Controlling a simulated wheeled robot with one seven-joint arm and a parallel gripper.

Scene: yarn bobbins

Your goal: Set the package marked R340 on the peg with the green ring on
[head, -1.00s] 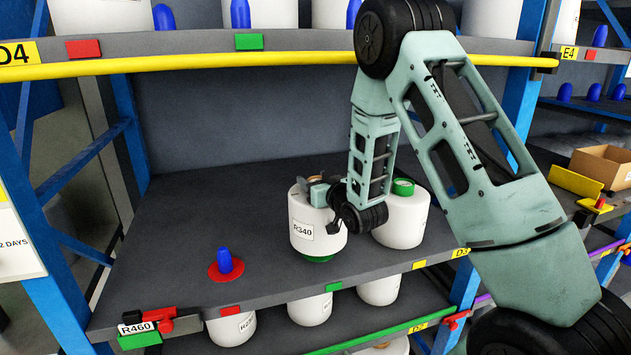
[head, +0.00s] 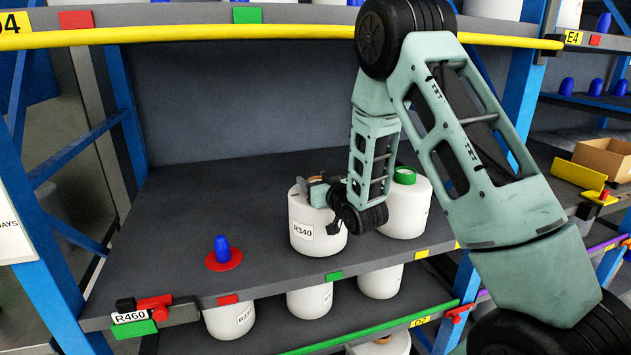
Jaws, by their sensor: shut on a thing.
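The white package marked R340 (head: 304,239) stands upright on the middle shelf, over the spot in line with the green tag on the shelf edge. No green ring or peg shows at its base now; the package hides them. I cannot tell whether it rests fully on the shelf. My gripper (head: 319,188) is at the package's top and shut on it; the fingertips are partly hidden.
A blue peg (head: 222,246) with a red ring (head: 224,263) stands free on the left. Another white package (head: 405,215) with a green top stands close on the right, beside my wrist. A yellow bar (head: 250,35) edges the shelf above. More packages hang below.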

